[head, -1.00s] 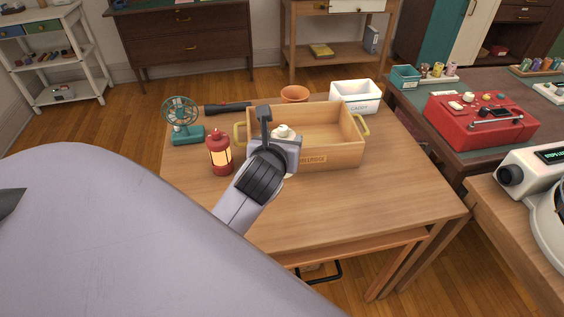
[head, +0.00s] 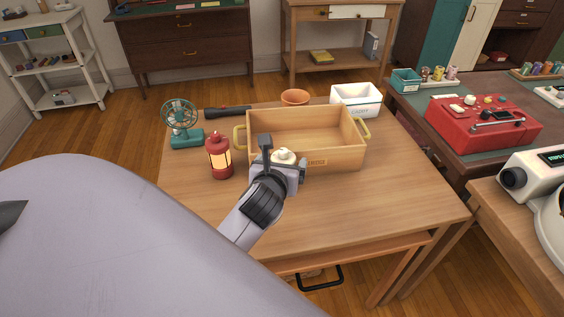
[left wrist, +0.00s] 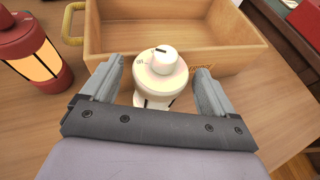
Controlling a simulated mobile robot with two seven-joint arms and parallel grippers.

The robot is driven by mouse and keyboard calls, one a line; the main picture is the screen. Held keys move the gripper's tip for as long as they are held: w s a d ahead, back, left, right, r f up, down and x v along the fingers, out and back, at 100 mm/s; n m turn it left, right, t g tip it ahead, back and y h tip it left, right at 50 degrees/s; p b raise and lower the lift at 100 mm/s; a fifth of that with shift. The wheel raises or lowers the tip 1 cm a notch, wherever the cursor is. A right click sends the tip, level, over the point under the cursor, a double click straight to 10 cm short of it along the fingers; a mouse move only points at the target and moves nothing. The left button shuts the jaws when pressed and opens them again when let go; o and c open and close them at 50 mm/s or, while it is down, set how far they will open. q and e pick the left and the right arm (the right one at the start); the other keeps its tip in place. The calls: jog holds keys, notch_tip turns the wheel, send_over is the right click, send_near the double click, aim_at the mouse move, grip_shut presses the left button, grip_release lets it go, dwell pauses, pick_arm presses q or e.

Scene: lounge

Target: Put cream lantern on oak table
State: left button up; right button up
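The cream lantern (left wrist: 160,75) is upright in front of the wooden crate, between the fingers of my left gripper in the left wrist view. In the head view its pale top (head: 283,156) shows beside the gripper; its lower part is hidden. It appears to stand on the oak table (head: 350,215). My left gripper (left wrist: 158,68) is open around the lantern, with a narrow gap on each side. It also shows in the head view (head: 282,165). My right gripper is not in view.
The wooden crate (head: 345,155) with yellow handles stands just behind the lantern. A red lantern (head: 219,157) and a teal fan (head: 182,125) are to its left. A white caddy (head: 357,100) and a terracotta bowl (head: 295,97) are behind. The table's right front is clear.

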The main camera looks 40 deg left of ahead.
pick_arm(q)
jog(key=shift+r, duration=0.25)
jog(key=shift+s+d, duration=0.15)
jog(key=shift+s, duration=0.15)
jog(key=v, duration=0.7)
jog(key=shift+p, duration=0.3)
jog(key=shift+w, duration=0.1)
